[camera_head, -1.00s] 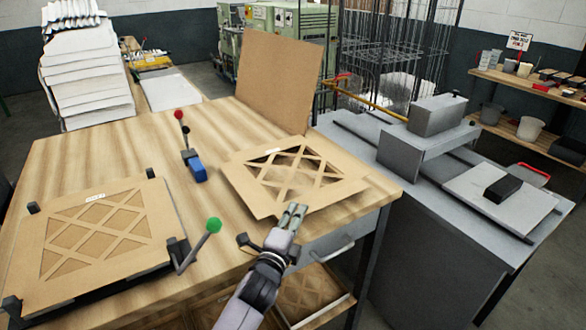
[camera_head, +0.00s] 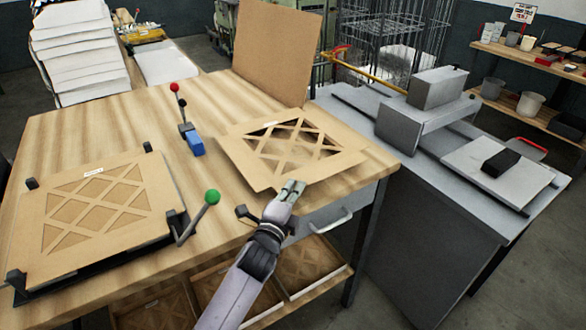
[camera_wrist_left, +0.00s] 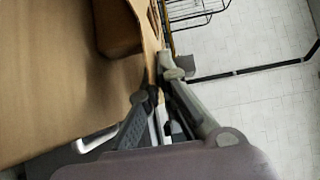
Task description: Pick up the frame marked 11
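A brown cardboard frame (camera_head: 235,150) with a lattice lies near the right front of the wooden table. Its number cannot be read. A second lattice frame (camera_head: 30,235) with a small white label, also unreadable, lies in a black fixture at the left. My left gripper (camera_head: 291,187) is at the front edge of the right-hand frame. In the left wrist view the fingers (camera_wrist_left: 156,84) close together on the thin cardboard edge, with the brown sheet (camera_wrist_left: 50,80) to the left. The fingertips are partly hidden. My right gripper is not in view.
A green-knobbed lever (camera_head: 212,197) and a red-knobbed blue clamp (camera_head: 195,143) stand between the frames. A plain board (camera_head: 275,55) stands upright behind. Open trays (camera_head: 305,265) sit below the tabletop. A grey machine (camera_head: 430,125) is at the right.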

